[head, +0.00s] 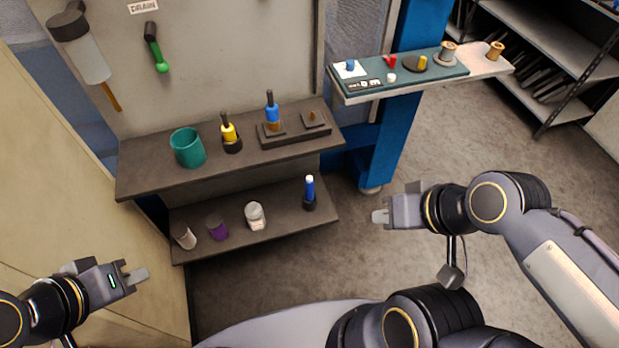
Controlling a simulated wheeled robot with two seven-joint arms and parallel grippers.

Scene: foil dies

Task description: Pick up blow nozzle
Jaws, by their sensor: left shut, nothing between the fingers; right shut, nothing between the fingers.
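No object here is plainly marked as the blow nozzle, and I cannot tell which one it is. Upright candidates on the upper shelf are a blue piece with a dark top (272,113) on a dark two-place stand (294,135) and a yellow piece with a dark top (229,133) in a dark cup. A slim blue piece with a white tip (309,189) stands in a dark holder on the lower shelf. My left gripper (139,276) is shut and empty, left of the lower shelf. My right gripper (379,217) is shut and empty over open floor, right of the shelves.
The upper shelf (150,180) also holds a teal cup (188,149). The lower shelf (275,228) holds a white jar (255,215), a purple cup (217,229) and a pale cup (184,236). A side ledge with a green mat (432,78) carries several small parts.

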